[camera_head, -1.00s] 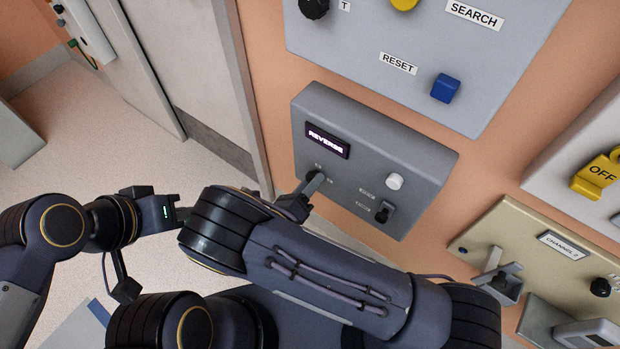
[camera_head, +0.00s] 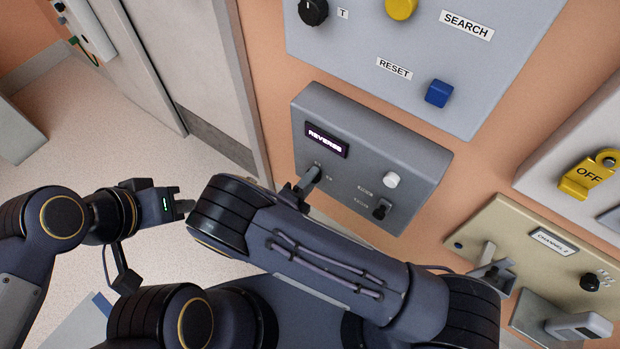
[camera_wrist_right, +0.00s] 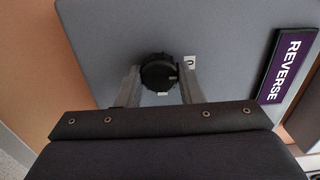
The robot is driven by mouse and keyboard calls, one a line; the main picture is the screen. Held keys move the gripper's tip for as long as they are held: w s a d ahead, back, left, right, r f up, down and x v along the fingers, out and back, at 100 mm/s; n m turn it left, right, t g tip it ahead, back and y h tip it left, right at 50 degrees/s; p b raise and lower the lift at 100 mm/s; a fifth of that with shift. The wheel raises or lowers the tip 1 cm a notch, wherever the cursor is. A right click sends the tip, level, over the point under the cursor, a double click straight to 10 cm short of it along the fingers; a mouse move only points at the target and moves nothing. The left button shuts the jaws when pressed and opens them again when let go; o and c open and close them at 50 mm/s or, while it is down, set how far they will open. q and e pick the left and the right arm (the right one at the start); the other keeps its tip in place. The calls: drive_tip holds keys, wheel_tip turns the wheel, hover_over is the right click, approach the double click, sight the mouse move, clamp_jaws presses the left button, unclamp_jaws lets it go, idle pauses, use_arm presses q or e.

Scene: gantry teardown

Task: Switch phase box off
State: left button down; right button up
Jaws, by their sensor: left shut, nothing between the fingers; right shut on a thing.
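The grey phase box (camera_head: 368,140) is on the orange wall at the middle of the head view. Its lit purple display (camera_head: 326,140) reads REVERSE, also in the wrist view (camera_wrist_right: 287,66). My right gripper (camera_head: 309,181) is at the box's lower left. In the right wrist view it is shut on a round black knob (camera_wrist_right: 158,72), one finger on each side, with small labels beside it. The knob is mostly hidden in the head view. My left gripper (camera_head: 184,207) is shut and empty, over the floor, away from the box.
The box also carries a white button (camera_head: 391,180) and a black switch (camera_head: 381,209). Above is a panel with a blue RESET button (camera_head: 438,93). To the right are a yellow OFF handle (camera_head: 588,176) and a beige channel panel (camera_head: 520,236). Open floor lies left.

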idle(0.4)
drive_tip(key=o, duration=1)
